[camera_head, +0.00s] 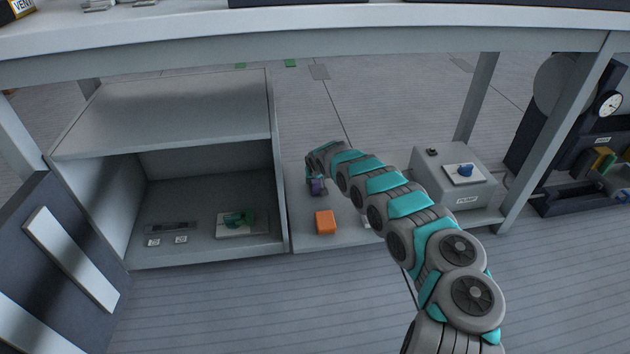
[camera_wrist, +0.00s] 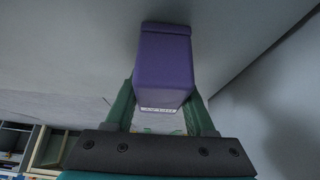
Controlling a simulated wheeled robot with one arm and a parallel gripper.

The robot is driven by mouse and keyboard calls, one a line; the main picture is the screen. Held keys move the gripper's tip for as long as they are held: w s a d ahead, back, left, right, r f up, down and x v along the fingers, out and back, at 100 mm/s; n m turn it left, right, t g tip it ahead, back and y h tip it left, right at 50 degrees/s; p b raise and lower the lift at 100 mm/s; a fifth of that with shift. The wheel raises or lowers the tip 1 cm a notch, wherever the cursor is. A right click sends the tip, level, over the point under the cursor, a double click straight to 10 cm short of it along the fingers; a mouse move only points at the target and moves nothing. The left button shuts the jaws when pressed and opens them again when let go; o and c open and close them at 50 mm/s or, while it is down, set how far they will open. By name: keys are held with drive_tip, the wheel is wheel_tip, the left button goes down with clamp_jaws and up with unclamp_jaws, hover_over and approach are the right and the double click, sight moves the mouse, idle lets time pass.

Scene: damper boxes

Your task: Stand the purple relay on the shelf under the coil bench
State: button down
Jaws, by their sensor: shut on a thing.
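The purple relay (camera_wrist: 163,65) is a small block with a pale label on its near end, in the wrist view. My gripper (camera_wrist: 163,108) is shut on it, with one green finger on each side. In the head view the relay (camera_head: 317,187) shows small at the end of my arm, low over the shelf (camera_head: 348,232) under the bench (camera_head: 350,45). I cannot tell whether the relay touches the shelf.
An orange block (camera_head: 325,222) stands on the shelf just in front of my gripper. An open cabinet (camera_head: 165,125) is on the left, its dark door (camera_head: 60,260) swung out. A grey pump box (camera_head: 440,185) with a blue knob stands at right. My arm covers part of the shelf.

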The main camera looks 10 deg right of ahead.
drive_tip(key=shift+c, duration=1.2)
unclamp_jaws()
drive_tip(key=shift+f, duration=0.1)
drive_tip(key=shift+v, duration=0.8)
drive_tip(key=p+v, duration=0.4)
drive_tip(key=v, duration=0.6)
drive_tip(key=shift+r, duration=0.35)
drive_tip(key=shift+s, duration=0.1)
